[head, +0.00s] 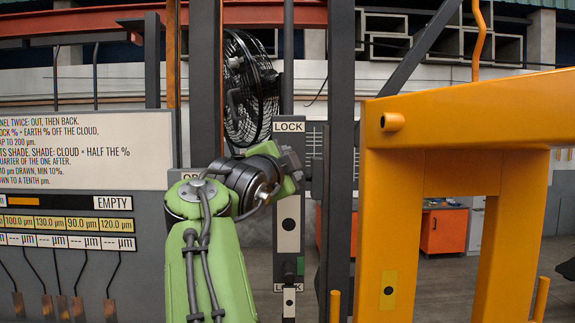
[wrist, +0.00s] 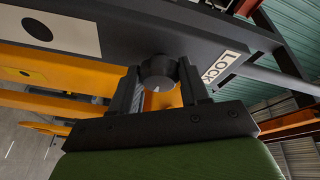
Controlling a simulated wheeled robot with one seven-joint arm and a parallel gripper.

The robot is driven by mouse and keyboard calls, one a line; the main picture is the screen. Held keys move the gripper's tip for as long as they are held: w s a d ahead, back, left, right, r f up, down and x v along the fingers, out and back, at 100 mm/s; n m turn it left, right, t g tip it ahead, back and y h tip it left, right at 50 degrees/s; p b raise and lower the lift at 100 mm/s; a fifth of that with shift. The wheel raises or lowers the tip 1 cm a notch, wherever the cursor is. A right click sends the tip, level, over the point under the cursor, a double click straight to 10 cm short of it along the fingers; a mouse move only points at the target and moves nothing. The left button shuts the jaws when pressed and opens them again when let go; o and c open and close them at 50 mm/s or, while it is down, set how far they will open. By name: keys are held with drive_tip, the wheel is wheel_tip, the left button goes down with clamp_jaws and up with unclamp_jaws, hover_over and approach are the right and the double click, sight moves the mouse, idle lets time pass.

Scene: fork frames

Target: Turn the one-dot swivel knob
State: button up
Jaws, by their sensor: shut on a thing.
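The swivel knob (wrist: 158,73) is a dark round knob with a pale mark, on a dark grey post (wrist: 150,30) in the wrist view. My gripper (wrist: 160,68) has one finger on each side of it and is shut on it. A white plate with one black dot (wrist: 60,27) is on the same post to the left, and a LOCK label (wrist: 220,68) is to the right. In the head view my gripper (head: 295,165) is at the post, just below the upper LOCK label (head: 289,127) and above the one-dot plate (head: 289,224). My gripper hides the knob there.
An orange frame (head: 460,130) stands close on the right, bearing a yellow one-dot plate (head: 388,290). A dark column (head: 340,200) stands just right of the post. A black caged fan (head: 250,88) is behind. A panel with text (head: 85,150) is on the left.

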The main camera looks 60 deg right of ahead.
drive_tip(key=o, duration=1.1)
drive_tip(key=shift+c, duration=0.2)
drive_tip(key=s+a, duration=0.2)
drive_tip(key=a, duration=1.3)
drive_tip(key=shift+a+f, duration=0.3)
drive_tip(key=shift+a, duration=0.05)
